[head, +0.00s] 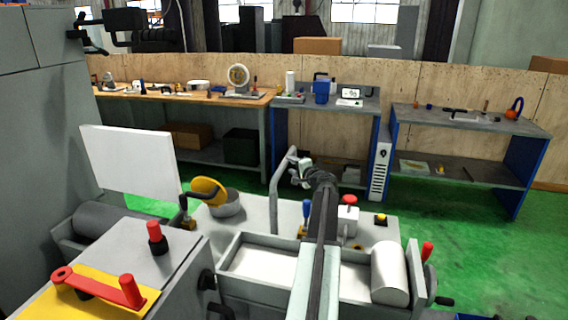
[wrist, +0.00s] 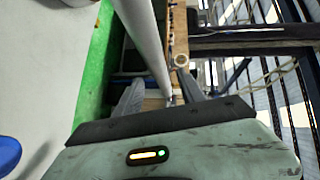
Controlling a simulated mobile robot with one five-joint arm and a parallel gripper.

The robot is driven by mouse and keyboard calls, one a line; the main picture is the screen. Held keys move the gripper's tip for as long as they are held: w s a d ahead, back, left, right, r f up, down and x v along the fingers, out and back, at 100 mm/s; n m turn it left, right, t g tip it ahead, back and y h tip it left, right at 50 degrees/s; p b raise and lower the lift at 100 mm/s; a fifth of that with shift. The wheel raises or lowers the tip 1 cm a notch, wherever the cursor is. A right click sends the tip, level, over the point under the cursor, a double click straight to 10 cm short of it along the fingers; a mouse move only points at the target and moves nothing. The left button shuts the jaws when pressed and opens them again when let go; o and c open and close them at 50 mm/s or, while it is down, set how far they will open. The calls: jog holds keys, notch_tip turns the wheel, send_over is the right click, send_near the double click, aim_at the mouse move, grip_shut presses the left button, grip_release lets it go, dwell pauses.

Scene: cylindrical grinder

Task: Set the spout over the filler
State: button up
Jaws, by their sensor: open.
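The spout appears to be a bent grey pipe (head: 274,205) rising from the machine top in the head view, its upper end leaning right. In the wrist view the pale pipe (wrist: 146,38) runs down from the top edge toward the space between my fingers. My gripper (head: 301,170) is at the pipe's upper part; its open fingers (wrist: 160,90) show in the wrist view. I cannot tell whether they touch the pipe. I cannot clearly identify the filler; a round metal cup (head: 226,205) stands left of the pipe. My arm hides part of the machine top.
A white cylinder (head: 390,272) lies at the trough's right end. A yellow round part (head: 209,190) stands by the cup. Workbenches (head: 470,118) line the back wall. Green floor (head: 460,235) is clear at right.

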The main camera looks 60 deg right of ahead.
aim_at(286, 161)
jog(key=x, duration=0.5)
jog(key=shift+w+d+b, duration=0.1)
jog(key=shift+d+b, duration=0.05)
jog(key=shift+b, duration=0.15)
grip_shut()
dwell(1.0)
